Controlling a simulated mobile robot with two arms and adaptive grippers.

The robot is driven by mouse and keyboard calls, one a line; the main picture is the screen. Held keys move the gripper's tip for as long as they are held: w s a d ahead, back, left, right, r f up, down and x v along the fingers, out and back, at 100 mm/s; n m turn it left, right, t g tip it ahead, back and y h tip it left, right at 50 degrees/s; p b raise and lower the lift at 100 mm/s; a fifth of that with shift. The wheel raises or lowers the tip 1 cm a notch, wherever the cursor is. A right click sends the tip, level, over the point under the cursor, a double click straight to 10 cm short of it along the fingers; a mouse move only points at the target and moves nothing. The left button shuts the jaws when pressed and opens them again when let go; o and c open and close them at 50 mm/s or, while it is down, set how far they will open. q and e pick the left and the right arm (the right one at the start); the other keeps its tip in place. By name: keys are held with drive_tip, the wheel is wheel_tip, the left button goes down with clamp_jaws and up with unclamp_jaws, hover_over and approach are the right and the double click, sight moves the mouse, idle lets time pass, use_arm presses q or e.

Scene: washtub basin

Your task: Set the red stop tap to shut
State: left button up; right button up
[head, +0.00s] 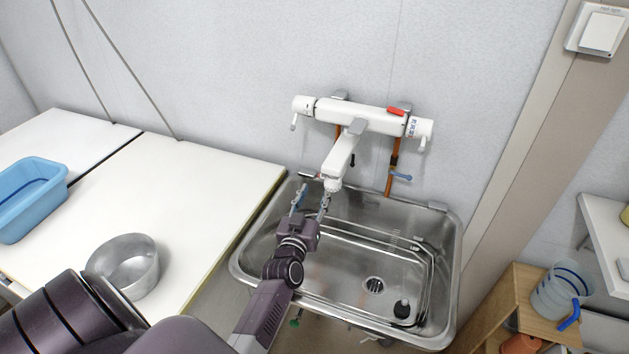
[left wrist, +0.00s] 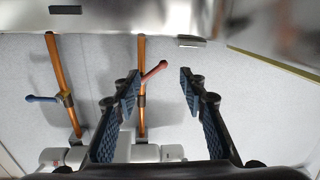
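The red stop tap (left wrist: 154,70) sits on a copper pipe (left wrist: 141,110) against the wall. In the left wrist view, which looks upside down, its lever slants away from the pipe. In the head view I cannot make it out behind the mixer spout (head: 338,160). My left gripper (head: 312,198) is over the basin's back left part, below the spout. Its fingers are open and empty in the left wrist view (left wrist: 160,82), with the red lever appearing between the fingertips, apparently beyond them. My right gripper is not in view.
A blue stop tap (head: 401,176) is on the other pipe; it also shows in the left wrist view (left wrist: 42,99). The white mixer (head: 360,116) hangs above the steel basin (head: 452,262). A metal bowl (head: 125,262) and blue tub (head: 30,195) stand on the left counter.

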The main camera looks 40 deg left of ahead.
use_arm(q)
drive_tip(key=x, duration=0.7)
drive_tip(key=shift+s, duration=0.1)
drive_tip(key=shift+c, duration=0.4)
